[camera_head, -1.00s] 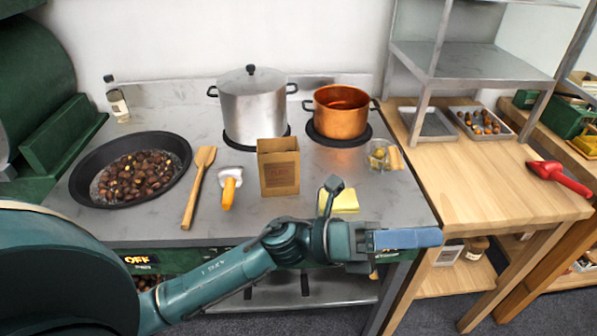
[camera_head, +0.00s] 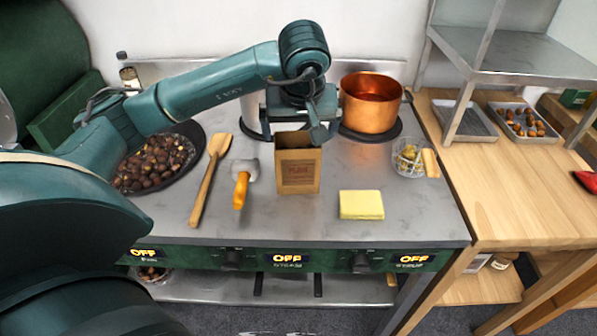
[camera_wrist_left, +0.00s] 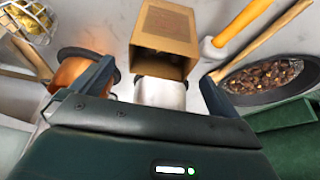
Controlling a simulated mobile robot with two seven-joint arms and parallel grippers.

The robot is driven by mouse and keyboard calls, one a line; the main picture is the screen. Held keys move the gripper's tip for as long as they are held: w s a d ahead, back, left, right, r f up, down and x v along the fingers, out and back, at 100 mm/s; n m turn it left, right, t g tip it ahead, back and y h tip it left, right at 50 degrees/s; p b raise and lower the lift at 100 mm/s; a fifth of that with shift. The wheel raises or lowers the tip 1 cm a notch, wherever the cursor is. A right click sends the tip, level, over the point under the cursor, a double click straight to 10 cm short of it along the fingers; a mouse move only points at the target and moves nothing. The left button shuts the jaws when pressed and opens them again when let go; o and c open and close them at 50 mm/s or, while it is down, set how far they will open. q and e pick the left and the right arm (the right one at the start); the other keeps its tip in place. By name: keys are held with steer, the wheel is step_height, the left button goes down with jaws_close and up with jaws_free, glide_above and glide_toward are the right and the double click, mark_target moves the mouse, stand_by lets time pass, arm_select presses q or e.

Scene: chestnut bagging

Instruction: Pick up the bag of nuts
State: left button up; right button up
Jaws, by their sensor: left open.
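The bag is a brown paper bag (camera_head: 298,172) with a printed label, standing upright on the grey counter with its open top facing up. In the left wrist view the bag (camera_wrist_left: 165,30) shows between and beyond the fingers. My left gripper (camera_head: 296,118) is open, pointing down just above and behind the bag. In the left wrist view its fingers (camera_wrist_left: 155,92) are spread wide with nothing between them in their grip. I cannot tell whether a finger touches the bag. What is inside the bag is not clear. My right gripper is not in view.
A copper pot (camera_head: 371,105) stands right of my gripper; a steel pot is mostly hidden behind my arm. A pan of chestnuts (camera_head: 187,135), a wooden spatula (camera_head: 207,180) and an orange-handled tool (camera_head: 241,188) lie left. A yellow sponge (camera_head: 361,205) and wire basket (camera_head: 408,158) are right.

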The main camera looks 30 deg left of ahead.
mark_target(297, 163)
arm_select(q)
steer(key=p+x, duration=0.1)
steer(key=x, duration=0.8)
steer(key=shift+a, duration=0.15)
steer(key=shift+c, duration=0.2)
steer(key=shift+r, duration=0.1)
steer(key=c, duration=1.2)
